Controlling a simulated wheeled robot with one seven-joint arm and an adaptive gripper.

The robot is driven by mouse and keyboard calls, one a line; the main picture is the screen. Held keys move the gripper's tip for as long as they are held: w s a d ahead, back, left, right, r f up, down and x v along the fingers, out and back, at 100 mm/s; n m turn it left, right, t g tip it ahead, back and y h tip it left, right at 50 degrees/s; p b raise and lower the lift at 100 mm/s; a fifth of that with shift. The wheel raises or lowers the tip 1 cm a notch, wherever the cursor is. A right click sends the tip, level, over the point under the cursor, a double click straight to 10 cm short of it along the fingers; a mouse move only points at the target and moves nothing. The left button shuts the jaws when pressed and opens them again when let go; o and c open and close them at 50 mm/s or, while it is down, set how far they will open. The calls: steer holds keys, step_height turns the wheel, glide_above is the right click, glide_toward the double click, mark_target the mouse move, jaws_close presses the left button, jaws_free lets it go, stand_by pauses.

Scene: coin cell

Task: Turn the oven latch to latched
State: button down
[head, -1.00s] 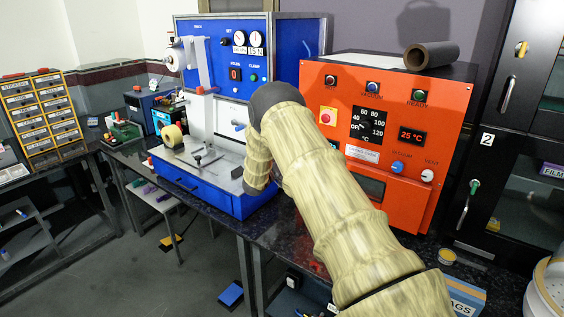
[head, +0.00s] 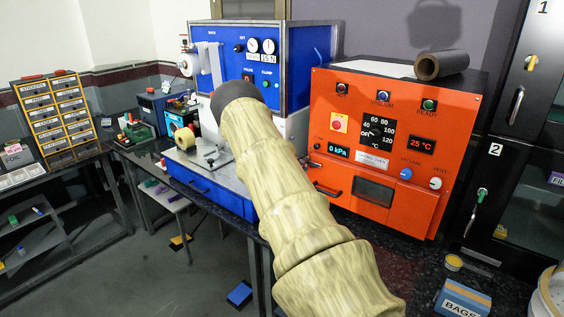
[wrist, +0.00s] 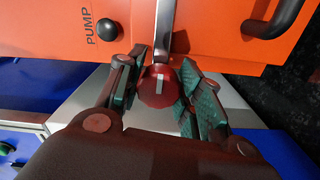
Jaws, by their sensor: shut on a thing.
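The orange oven (head: 345,112) stands on the dark bench, with a black door handle (head: 327,190) and a small window. In the wrist view, the latch shows as a dark red knob (wrist: 159,88) with a white mark, and a metal bar (wrist: 163,35) runs up from it over the orange front. My gripper (wrist: 160,92) is shut on this red knob, with a green-padded finger on each side. In the head view my arm hides the gripper and the latch.
The oven's black PUMP button (wrist: 106,25) is left of the metal bar, and the black handle (wrist: 285,18) is to its right. A blue machine (head: 300,62) stands left of the oven. A blue BAGS box (head: 462,300) is at front right.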

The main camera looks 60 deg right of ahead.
steer(key=shift+w, duration=0.1)
stand_by(0.4)
steer(key=c, duration=0.9)
jaws_free()
steer(key=shift+c, duration=0.2)
steer(key=shift+a, duration=0.1)
steer(key=a, duration=1.1)
steer(key=shift+w+a, duration=0.35)
steer(key=shift+w, duration=0.1)
steer(key=shift+f, duration=0.15)
